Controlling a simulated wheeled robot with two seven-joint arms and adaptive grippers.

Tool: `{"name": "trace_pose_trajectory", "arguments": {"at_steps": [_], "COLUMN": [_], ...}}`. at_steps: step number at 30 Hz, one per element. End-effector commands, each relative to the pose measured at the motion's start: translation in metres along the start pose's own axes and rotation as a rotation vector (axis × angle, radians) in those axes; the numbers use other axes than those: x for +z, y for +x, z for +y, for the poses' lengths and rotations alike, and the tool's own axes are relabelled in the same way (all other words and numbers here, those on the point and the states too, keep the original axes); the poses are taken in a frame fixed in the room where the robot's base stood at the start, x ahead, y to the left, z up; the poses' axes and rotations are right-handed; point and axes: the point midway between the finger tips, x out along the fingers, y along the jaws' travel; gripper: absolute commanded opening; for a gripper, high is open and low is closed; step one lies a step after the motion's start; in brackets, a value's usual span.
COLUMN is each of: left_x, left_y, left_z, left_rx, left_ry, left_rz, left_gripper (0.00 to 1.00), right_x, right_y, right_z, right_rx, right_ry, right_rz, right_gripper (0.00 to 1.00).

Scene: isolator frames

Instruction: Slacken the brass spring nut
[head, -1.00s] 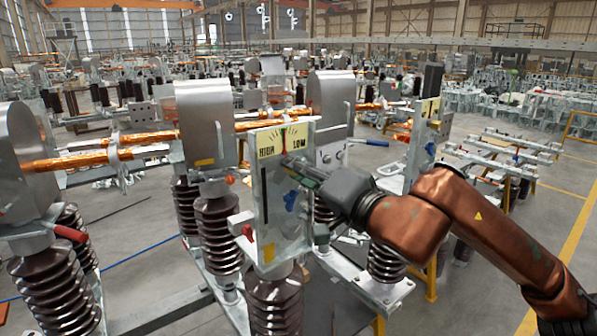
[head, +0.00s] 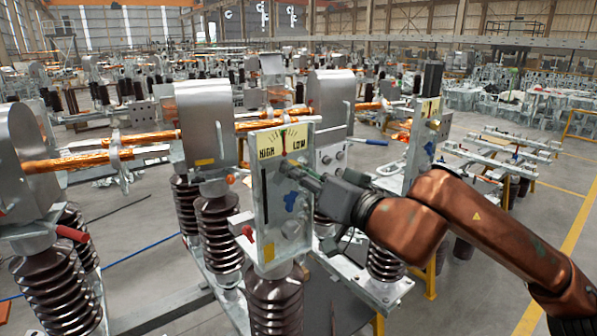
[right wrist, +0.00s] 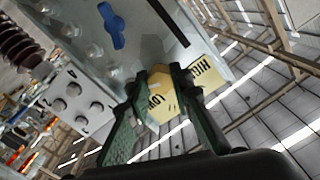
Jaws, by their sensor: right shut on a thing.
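The grey panel (head: 268,195) stands upright in the middle of the head view. Its yellow gauge (head: 270,151) reads HIGH at left and LOW at right, with the needle near the middle. My right gripper (head: 289,168) reaches the panel face just under the gauge. In the right wrist view its green fingers (right wrist: 164,77) are shut on the brass spring nut (right wrist: 157,84), whose yellowish face shows between them. The fingers hide the nut in the head view. The gauge plate (right wrist: 198,76) appears upside down behind the fingertips. My left gripper is out of view.
A blue handle (head: 292,201) sits on the panel below my gripper, with bolts beside it (right wrist: 95,52). A red lever (head: 243,233) is at the panel's lower left. Brown ribbed insulators (head: 275,303) stand below. A second panel (head: 420,140) stands to the right.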

Motion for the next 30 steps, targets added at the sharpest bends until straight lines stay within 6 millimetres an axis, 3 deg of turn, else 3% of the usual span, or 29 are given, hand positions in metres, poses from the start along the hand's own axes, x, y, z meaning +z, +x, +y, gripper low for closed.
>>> {"name": "trace_pose_trajectory", "arguments": {"at_steps": [10,11,18,26,30], "left_x": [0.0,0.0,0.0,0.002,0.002], "left_y": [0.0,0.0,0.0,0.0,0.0], "left_z": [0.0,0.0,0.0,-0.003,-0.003], "left_rx": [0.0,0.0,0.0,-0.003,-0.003], "left_ry": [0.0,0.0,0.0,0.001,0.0], "left_rz": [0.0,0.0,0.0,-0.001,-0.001], "left_gripper": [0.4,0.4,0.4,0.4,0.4], "right_x": [0.002,0.002,0.001,0.001,-0.001], "right_y": [0.0,0.0,0.0,0.0,-0.01], "right_z": [0.001,0.001,0.001,0.0,0.001], "right_rx": [0.002,0.002,0.001,0.0,0.0], "right_ry": [-0.001,-0.001,-0.001,-0.001,-0.001], "right_rz": [-0.003,-0.003,-0.002,-0.001,0.001], "right_gripper": [0.0,0.21,0.38,0.38,0.38]}}
